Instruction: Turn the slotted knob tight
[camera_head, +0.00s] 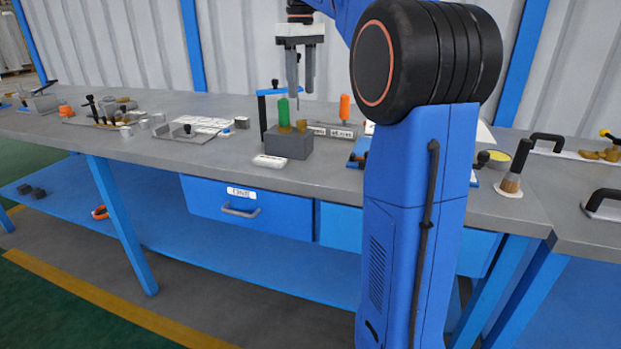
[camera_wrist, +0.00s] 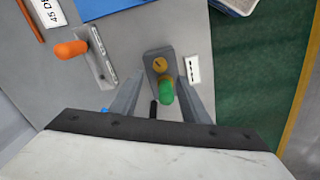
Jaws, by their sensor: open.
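The brass slotted knob (camera_head: 301,125) stands on top of a dark grey block (camera_head: 289,147) on the bench. In the wrist view the knob (camera_wrist: 160,64) shows its round face with a dark slot. A green-handled piece (camera_head: 284,112) stands upright on the same block, just left of the knob; it also shows in the wrist view (camera_wrist: 166,94). My gripper (camera_head: 300,94) hangs pointing down above the block, its two fingers apart with nothing gripped. In the wrist view my gripper (camera_wrist: 160,82) has its fingers on either side of the block. I cannot tell the knob's tightness.
An orange-handled piece (camera_head: 345,107) stands upright by a labelled grey holder (camera_head: 330,130), right of the block. A white labelled piece (camera_head: 270,161) lies in front. A black and blue stand (camera_head: 262,115) is close behind on the left. Bare bench (camera_head: 225,168) lies front left.

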